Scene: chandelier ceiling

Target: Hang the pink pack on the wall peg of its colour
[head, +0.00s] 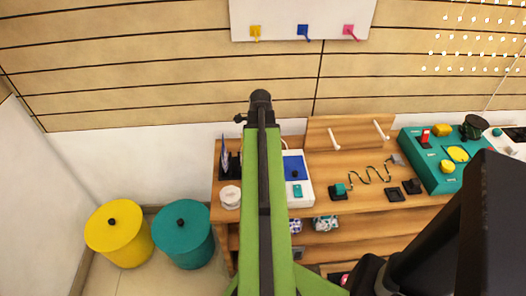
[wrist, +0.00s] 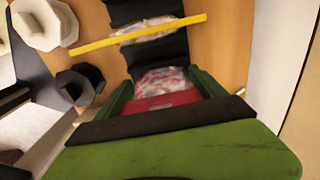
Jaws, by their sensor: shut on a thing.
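In the wrist view a pack (wrist: 164,80) with a pink-and-white mottled face and a crimson near part lies between the green fingers of my gripper (wrist: 162,88). The gripper is shut on it. In the head view the pink wall peg (head: 348,31) sits at the right of a white board (head: 277,8), high on the wall. The gripper's fingers and the held pack cannot be made out in the head view, where my green arm fills the middle.
A blue peg (head: 303,32) and a yellow peg (head: 255,33) share the board. Below is a wooden bench (head: 350,208) with a teal box (head: 436,171) and small fixtures. Yellow (head: 118,238) and teal (head: 184,246) bins stand at left. A yellow bar (wrist: 150,33) crosses the wrist view.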

